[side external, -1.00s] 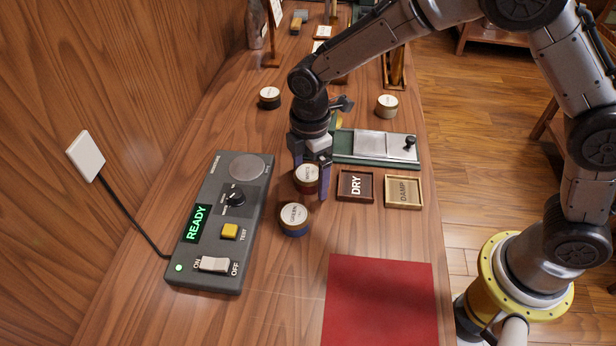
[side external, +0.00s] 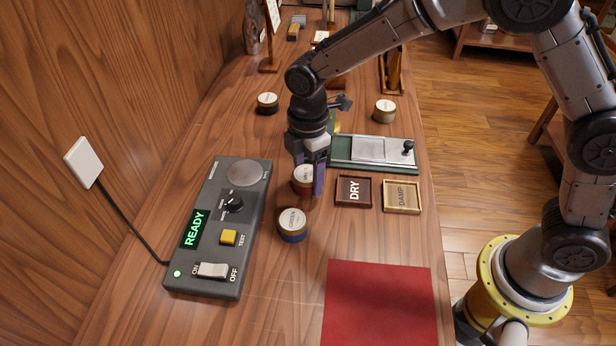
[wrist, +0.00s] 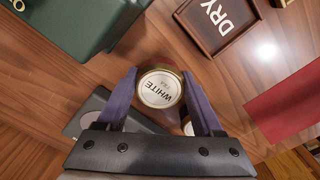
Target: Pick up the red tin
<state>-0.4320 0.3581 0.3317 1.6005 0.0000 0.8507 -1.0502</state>
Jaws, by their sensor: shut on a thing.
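The red tin (side external: 303,186) has a white round lid label and stands on the wooden bench just right of the grey device. In the wrist view the tin (wrist: 160,88) sits between both fingers, its label reading WHITE. My gripper (side external: 309,184) points down and is shut on the tin's sides; the fingertips also show in the wrist view (wrist: 159,75). One finger covers part of the tin in the side view. I cannot see a clear gap beneath it.
A blue tin (side external: 292,226) stands close in front. The grey device (side external: 213,254) showing READY lies left. The DRY tray (side external: 353,205), DAMP tray (side external: 402,210) and green-based press (side external: 375,166) lie right. A red cloth (side external: 378,305) lies in front. Two tins stand farther back.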

